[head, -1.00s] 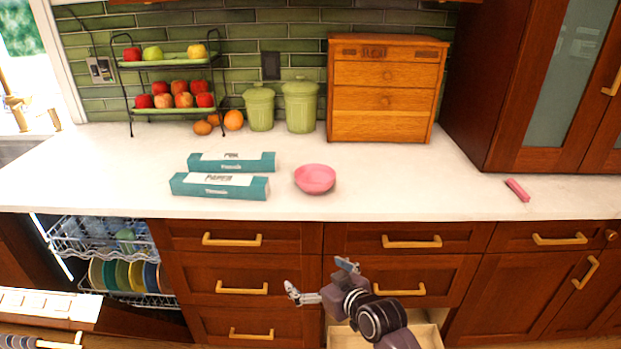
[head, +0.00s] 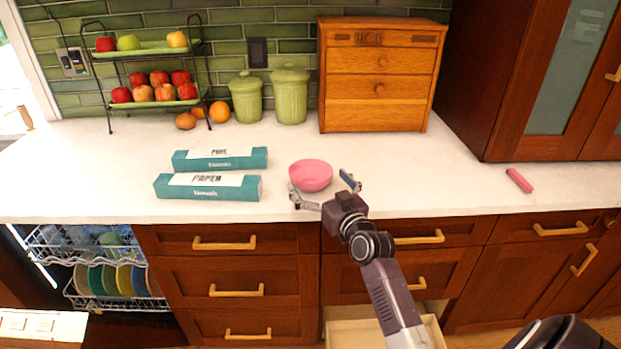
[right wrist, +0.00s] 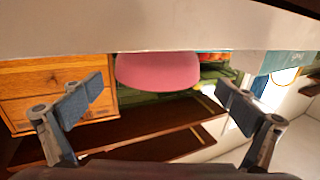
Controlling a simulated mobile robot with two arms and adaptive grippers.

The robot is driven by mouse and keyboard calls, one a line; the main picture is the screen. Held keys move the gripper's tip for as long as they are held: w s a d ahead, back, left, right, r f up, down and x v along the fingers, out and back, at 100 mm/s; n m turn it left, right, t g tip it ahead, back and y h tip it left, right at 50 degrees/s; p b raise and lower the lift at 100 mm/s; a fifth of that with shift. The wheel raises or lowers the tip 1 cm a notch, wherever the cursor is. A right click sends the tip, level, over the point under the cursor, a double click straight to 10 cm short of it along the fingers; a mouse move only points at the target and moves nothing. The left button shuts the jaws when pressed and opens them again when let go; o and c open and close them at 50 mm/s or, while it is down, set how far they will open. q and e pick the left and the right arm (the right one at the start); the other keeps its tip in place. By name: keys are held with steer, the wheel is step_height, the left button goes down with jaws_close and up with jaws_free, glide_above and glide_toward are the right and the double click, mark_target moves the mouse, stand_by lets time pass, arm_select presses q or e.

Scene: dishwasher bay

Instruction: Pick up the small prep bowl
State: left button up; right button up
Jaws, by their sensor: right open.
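The small prep bowl (head: 311,174) is pink and sits upright on the white counter (head: 420,180) in the head view. In the right wrist view the bowl (right wrist: 158,72) shows upside down at the upper middle, between and beyond the fingers. My right gripper (head: 322,188) is open, at the counter's front edge. Its fingers are spread to the left and right of the bowl's near side, and nothing is held. In the right wrist view the open right gripper (right wrist: 160,100) has blue-grey pads. My left gripper is not in view.
Two teal boxes (head: 207,188) lie left of the bowl. A wooden drawer chest (head: 378,80), green canisters (head: 290,95) and a fruit rack (head: 150,103) stand behind. A pink bar (head: 519,180) lies at right. An open dishwasher (head: 110,275) and an open lower drawer (head: 380,333) are below.

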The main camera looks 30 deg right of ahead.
mark_target(303, 162)
steer(key=w, duration=0.2)
steer(key=w+d, duration=0.1)
steer(key=shift+w+f, duration=0.25)
steer(key=shift+w, duration=0.7)
steer(key=shift+d, duration=0.1)
steer(key=c, duration=1)
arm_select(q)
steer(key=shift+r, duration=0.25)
arm_select(e)
steer(key=shift+c, duration=0.2)
